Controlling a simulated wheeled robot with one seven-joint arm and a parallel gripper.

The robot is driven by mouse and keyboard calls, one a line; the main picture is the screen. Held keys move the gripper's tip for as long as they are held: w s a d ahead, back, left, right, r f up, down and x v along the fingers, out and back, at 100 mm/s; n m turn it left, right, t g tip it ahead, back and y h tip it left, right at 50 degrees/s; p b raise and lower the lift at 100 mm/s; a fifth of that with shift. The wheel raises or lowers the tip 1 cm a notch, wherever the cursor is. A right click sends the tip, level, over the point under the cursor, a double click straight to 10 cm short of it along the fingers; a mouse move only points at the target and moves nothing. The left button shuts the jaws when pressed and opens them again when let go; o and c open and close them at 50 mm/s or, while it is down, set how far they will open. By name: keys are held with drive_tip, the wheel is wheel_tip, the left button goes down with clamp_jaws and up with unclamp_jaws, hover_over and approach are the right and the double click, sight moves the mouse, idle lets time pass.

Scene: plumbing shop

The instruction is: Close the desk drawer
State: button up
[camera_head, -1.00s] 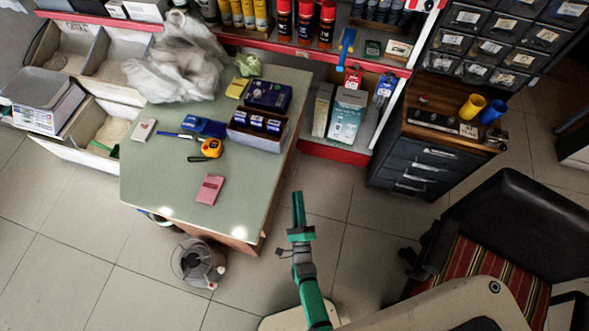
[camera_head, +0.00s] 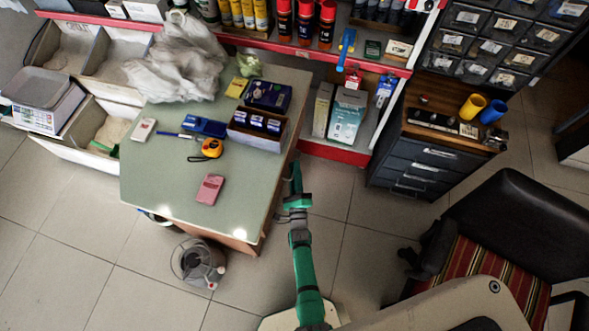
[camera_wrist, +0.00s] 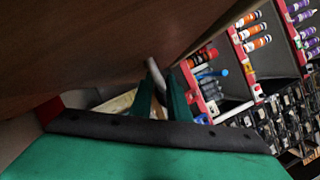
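The desk (camera_head: 160,175) has a pale green top and brown sides, and stands left of centre in the head view. My gripper (camera_head: 295,178) is close to the desk's right side, below the level of the top. In the wrist view a brown wooden panel of the desk (camera_wrist: 80,50) fills the upper left, with a small pale bar like a handle (camera_wrist: 152,66) on it. The green fingers of my gripper (camera_wrist: 162,90) point at the panel close to this bar. I cannot tell whether they touch it. The drawer's outline and how far it is open do not show clearly.
A red-edged shelf (camera_head: 335,152) stands behind the desk and a dark drawer cabinet (camera_head: 415,165) to the right. A black chair (camera_head: 510,225) is at the lower right. A bin (camera_head: 198,262) stands on the floor by the desk's front.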

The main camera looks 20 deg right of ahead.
clamp_jaws()
idle(1.5)
